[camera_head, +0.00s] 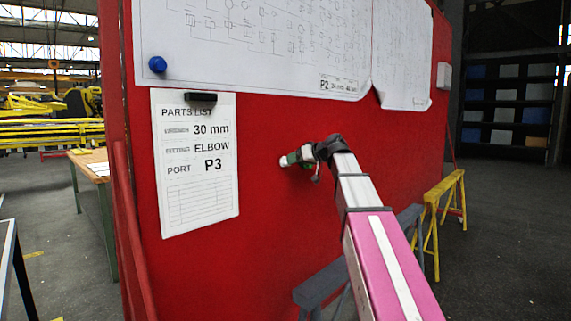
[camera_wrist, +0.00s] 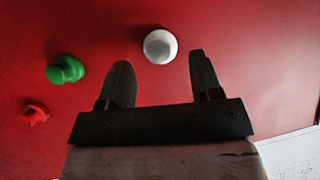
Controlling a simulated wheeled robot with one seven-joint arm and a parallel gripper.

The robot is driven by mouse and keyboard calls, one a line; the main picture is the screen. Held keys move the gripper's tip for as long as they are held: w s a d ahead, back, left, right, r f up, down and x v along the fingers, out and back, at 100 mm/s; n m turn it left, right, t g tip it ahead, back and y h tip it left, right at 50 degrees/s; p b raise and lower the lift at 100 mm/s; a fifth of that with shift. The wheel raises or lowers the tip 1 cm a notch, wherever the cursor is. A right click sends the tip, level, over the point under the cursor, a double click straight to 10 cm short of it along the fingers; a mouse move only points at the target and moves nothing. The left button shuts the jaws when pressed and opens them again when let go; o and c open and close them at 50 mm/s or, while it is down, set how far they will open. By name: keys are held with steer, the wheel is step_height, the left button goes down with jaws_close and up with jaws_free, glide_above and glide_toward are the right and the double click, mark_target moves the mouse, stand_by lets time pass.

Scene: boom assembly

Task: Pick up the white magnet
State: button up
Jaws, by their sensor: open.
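The white magnet (camera_wrist: 160,46) is a round knob on the red board (camera_wrist: 250,75) in the wrist view. It sits just beyond and between the two dark fingertips of my gripper (camera_wrist: 161,66), and I see no contact. My gripper is open and empty. A green magnet (camera_wrist: 65,69) and a red magnet (camera_wrist: 33,115) are on the board to the left. In the head view, my arm reaches to the middle of the red board (camera_head: 255,245), where my wrist hides most of the magnets there.
A parts list sheet (camera_head: 196,200) hangs under a black magnet (camera_head: 201,98) on the board. Large drawing sheets (camera_head: 250,50) hang above, with a blue magnet (camera_head: 157,65). Yellow trestles (camera_head: 437,205) stand to the right. The board around my gripper is mostly clear.

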steer(key=x, duration=0.3)
steer(key=shift+w+a+f, duration=0.1)
steer(key=shift+w+a, duration=0.15)
steer(key=shift+w, duration=0.1)
steer(key=shift+c, duration=0.2)
steer(key=c, duration=1)
steer(key=shift+o, duration=0.2)
steer(key=r, duration=0.7)
steer(key=shift+s+d+r, duration=0.15)
steer(key=shift+d+r, duration=0.05)
steer(key=shift+r, duration=0.05)
steer(key=s+d, duration=1.3)
steer(key=d, duration=0.1)
steer(key=shift+s+f, duration=0.25)
steer(key=shift+s, duration=0.15)
